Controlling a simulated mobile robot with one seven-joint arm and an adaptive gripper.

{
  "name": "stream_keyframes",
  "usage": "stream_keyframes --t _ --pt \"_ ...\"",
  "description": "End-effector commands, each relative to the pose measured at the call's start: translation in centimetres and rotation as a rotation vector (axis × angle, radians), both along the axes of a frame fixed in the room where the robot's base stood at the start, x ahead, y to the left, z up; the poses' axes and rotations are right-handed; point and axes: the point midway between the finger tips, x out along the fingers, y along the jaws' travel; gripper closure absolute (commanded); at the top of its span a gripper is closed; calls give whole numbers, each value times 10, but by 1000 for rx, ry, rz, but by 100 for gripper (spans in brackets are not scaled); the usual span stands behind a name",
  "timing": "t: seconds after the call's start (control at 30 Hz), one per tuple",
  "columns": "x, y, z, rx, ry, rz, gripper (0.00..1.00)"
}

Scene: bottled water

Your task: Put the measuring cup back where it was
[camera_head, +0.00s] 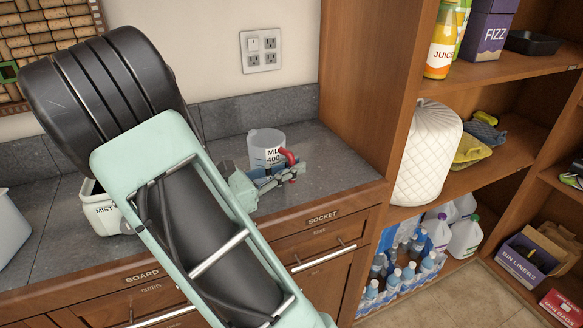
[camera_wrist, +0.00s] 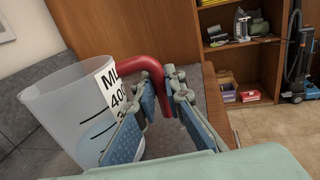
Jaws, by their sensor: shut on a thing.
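The measuring cup (camera_head: 266,146) is translucent, with a white label reading "ML 400" and a red handle. It is upright over the grey counter (camera_head: 330,165) near the back wall, and I cannot tell whether its base touches the counter. My gripper (camera_head: 290,171) reaches in from the left and is shut on the red handle. In the wrist view the cup (camera_wrist: 60,115) fills the left side, and the blue-padded fingers of my gripper (camera_wrist: 166,95) are on both sides of the handle. My arm and fingers hide the cup's lower part in the head view.
A white jar labelled "MIST" (camera_head: 101,211) stands on the counter, partly behind my arm. A wooden shelf unit (camera_head: 362,85) rises right of the cup. The counter's front edge has drawers marked "BOARD" and "SOCKET". Bare counter shows right of the cup.

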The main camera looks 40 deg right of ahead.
Motion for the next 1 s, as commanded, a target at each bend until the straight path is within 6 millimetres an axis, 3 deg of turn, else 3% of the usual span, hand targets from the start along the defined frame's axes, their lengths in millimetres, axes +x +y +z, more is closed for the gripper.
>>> stream_keyframes --t 0.07,0.1,0.27,0.6,1.0 --pt "0 0 -3 -1 0 0 100" --pt "0 0 -3 0 1 0 88" --pt "0 0 -3 0 1 0 73" --pt "1 3 1 0 0 2 73" --pt "3 65 1 0 1 2 73"
